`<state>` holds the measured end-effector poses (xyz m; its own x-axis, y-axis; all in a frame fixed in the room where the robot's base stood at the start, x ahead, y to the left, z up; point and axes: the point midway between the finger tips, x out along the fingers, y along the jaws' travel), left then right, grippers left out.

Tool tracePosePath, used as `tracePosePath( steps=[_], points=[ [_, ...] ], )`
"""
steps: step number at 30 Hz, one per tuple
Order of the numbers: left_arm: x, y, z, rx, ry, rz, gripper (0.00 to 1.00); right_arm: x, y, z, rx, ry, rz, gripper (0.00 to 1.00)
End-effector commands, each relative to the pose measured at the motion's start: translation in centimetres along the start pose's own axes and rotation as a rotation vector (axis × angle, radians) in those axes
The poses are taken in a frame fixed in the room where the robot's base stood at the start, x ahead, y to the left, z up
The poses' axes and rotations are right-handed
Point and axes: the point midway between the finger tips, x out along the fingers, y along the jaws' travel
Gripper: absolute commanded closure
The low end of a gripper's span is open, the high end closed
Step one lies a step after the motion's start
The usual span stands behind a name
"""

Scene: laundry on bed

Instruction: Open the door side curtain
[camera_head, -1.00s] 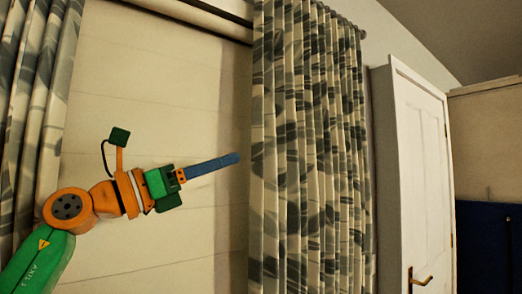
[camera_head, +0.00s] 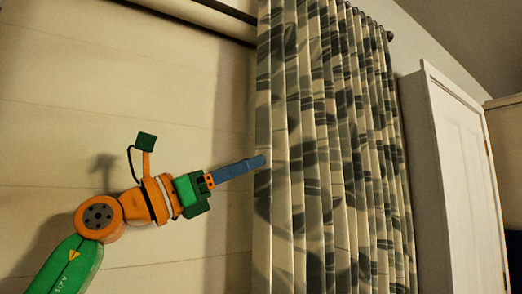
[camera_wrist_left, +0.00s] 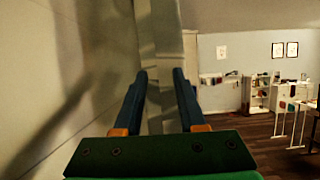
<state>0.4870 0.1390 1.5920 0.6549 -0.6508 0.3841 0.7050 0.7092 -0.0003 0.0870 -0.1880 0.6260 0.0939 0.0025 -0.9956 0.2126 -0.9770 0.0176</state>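The door side curtain (camera_head: 335,150), pale with grey-green leaf shapes, hangs in folds from a rod at the right of the head view, beside the white door. My left gripper (camera_head: 262,160) points right, and its blue fingertips overlap the curtain's left edge in the head view. In the left wrist view the two blue fingers (camera_wrist_left: 160,75) stand apart. A pale strip of the curtain (camera_wrist_left: 158,50) shows between and beyond them. I cannot tell whether they touch the cloth. My right gripper is in neither view.
A pale panelled wall surface (camera_head: 60,130) lies behind my left arm, with a roller (camera_head: 195,15) along its top. The white door (camera_head: 465,180) stands right of the curtain. The left wrist view shows a room with shelves (camera_wrist_left: 258,92) and white stands (camera_wrist_left: 300,120) far off.

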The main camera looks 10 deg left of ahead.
Motion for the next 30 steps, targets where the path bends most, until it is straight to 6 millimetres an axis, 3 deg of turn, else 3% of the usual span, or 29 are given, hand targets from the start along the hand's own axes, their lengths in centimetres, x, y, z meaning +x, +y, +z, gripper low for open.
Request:
tracePosePath(
  steps=[1,4,13,14,18,30],
  points=[
    [1.4,-0.1,0.8,-0.003,0.002,-0.002,0.60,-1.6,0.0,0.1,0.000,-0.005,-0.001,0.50],
    [2.8,0.0,0.6,-0.003,0.001,-0.001,0.60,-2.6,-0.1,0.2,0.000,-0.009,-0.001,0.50],
    [3.4,0.0,0.0,-0.001,0.001,0.000,0.60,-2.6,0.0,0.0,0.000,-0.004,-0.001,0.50],
    [3.4,0.0,0.0,-0.001,0.001,0.000,0.63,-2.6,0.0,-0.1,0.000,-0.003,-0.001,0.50],
    [3.4,0.0,0.0,-0.001,0.001,0.000,1.00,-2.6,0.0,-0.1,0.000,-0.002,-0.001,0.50],
    [3.3,0.0,0.1,-0.001,-0.003,0.000,1.00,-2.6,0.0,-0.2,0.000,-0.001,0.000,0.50]
  ],
)
